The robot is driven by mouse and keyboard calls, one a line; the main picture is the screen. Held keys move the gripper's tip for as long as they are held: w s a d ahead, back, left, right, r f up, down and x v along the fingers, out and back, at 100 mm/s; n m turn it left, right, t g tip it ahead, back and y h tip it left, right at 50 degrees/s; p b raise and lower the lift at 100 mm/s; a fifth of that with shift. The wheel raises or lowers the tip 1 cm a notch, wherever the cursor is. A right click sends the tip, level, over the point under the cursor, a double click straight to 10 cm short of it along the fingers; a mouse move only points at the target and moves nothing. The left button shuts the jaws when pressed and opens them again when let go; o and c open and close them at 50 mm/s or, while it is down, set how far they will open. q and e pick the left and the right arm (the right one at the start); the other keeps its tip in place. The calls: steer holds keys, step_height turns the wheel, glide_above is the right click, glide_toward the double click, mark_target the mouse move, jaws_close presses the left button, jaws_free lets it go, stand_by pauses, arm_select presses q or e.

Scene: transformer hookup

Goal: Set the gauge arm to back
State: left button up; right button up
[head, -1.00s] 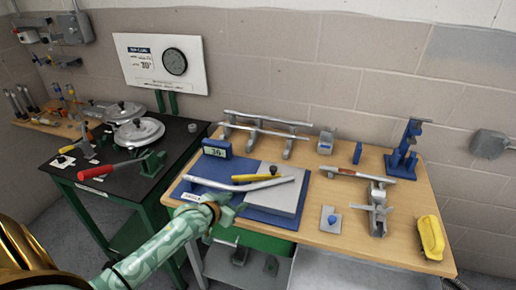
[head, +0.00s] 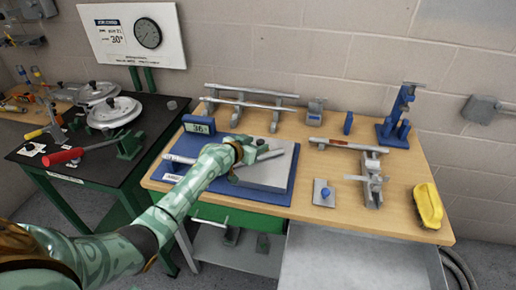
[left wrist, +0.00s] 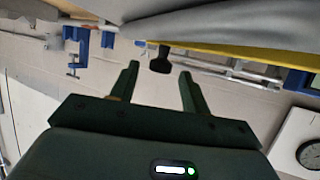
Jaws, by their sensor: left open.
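The blue gauge box with a digital display (head: 198,125) stands at the back left of a blue mat (head: 272,196) on the wooden bench. A grey plate (head: 262,178) lies on the mat. My left gripper (head: 268,147) is over the plate and hides much of what lies there. In the left wrist view, the open left gripper (left wrist: 159,72) has a dark knob (left wrist: 160,62) between or just beyond its fingertips; contact cannot be told. A yellow bar (left wrist: 245,54), probably the gauge arm, runs beside the knob, with a grey tube (left wrist: 215,25) near it. My right gripper is out of view.
A rail rack (head: 250,103) stands behind the mat. A black table (head: 75,155) with round metal lids is at left.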

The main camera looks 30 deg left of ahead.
arm_select(q)
steer(key=shift+x, duration=0.75)
jaws_close()
